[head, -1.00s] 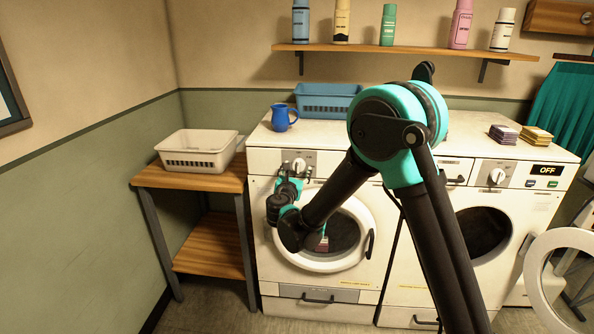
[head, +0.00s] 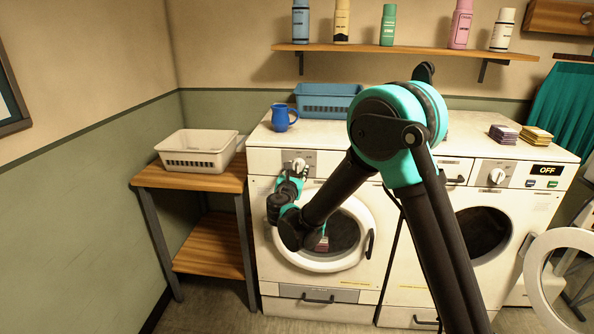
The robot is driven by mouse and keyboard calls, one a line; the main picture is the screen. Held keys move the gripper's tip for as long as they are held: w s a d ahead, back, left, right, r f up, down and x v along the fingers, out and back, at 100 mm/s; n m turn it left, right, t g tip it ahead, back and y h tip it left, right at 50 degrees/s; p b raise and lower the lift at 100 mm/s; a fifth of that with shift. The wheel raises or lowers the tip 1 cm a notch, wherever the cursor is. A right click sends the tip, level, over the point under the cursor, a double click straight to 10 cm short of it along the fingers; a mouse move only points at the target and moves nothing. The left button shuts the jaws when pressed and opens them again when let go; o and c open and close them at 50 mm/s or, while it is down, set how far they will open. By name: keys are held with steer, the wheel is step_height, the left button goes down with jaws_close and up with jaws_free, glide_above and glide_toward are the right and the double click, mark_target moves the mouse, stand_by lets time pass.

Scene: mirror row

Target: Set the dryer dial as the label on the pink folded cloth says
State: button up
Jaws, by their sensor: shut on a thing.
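My gripper (head: 298,169) is at the front panel of the left white machine (head: 262,162). It is shut on that machine's round white dial (head: 299,163), whose upper part shows between the fingers. The dial's marks and pointer are too small to read. A small pinkish thing (head: 322,244) shows at the round door window of the left machine, partly behind my arm. I cannot tell whether it is the pink folded cloth, and no label on it can be read. The right machine has its own white dial (head: 497,176) and a display (head: 547,170) reading OFF.
A blue mug (head: 284,118) and a blue basket (head: 327,101) stand on the left machine. Folded stacks (head: 504,134) lie on the right machine, whose round door (head: 541,262) hangs open. A white basket (head: 196,155) is on the wooden side table (head: 160,177). Bottles line the shelf (head: 410,51).

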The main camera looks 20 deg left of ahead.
steer(key=m, duration=0.3)
steer(key=shift+m, duration=0.4)
steer(key=m, duration=0.4)
steer(key=shift+r+g, duration=0.1)
steer(key=shift+g, duration=0.2)
steer(key=m, duration=0.3)
steer(key=shift+m, duration=0.4)
steer(key=m+y, duration=0.1)
steer(key=m, duration=0.3)
steer(key=shift+d+g, duration=0.1)
steer(key=shift+g, duration=0.2)
steer(key=m+y, duration=0.1)
steer(key=m, duration=0.5)
steer(key=shift+d, duration=0.1)
steer(key=m, duration=0.6)
steer(key=shift+y, duration=0.3)
steer(key=shift+d+m, duration=0.1)
steer(key=shift+m, duration=0.2)
steer(key=o, duration=1.2)
steer(key=shift+c, duration=0.2)
